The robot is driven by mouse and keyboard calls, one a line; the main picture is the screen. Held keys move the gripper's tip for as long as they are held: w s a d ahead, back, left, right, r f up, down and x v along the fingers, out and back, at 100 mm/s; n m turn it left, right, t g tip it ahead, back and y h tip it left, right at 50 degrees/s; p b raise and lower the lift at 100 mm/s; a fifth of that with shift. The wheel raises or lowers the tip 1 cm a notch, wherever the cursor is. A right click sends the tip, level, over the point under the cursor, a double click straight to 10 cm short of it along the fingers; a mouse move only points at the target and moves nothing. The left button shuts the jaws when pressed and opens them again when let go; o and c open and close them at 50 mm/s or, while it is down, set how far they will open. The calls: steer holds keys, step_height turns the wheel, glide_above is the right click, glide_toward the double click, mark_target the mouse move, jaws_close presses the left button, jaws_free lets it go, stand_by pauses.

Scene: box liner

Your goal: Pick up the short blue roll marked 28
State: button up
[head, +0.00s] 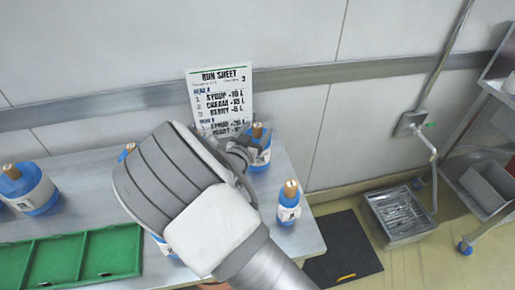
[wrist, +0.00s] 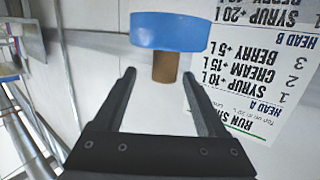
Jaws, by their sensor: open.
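In the wrist view a blue roll (wrist: 168,31) with a brown core sits just beyond my open gripper (wrist: 160,76). The core end points in between the two fingertips, and nothing is held. In the head view my gripper (head: 243,149) is beside a blue roll with a white label (head: 262,159) at the back of the bench, partly hidden by it. A narrower blue roll with a white label (head: 289,211) stands near the bench's right end. No 28 can be read on any roll, so I cannot tell which one bears it.
A larger blue roll (head: 40,198) stands at the left. Other blue rolls show partly behind and below my arm. A green tray (head: 112,250) lies at the front left. The run sheet (head: 215,88) is on the wall behind. A dark mat (head: 345,248) lies on the floor.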

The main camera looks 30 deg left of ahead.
mark_target(259, 124)
steer(key=shift+w+a+f, duration=0.2)
steer(key=shift+w, duration=0.7)
steer(key=shift+w+a+f, duration=0.15)
steer(key=shift+w+a, duration=0.05)
steer(key=shift+w, duration=0.65)
steer(key=shift+w+a+f, duration=0.2)
steer(key=shift+w, duration=0.7)
jaws_close()
steer(key=shift+r, duration=0.15)
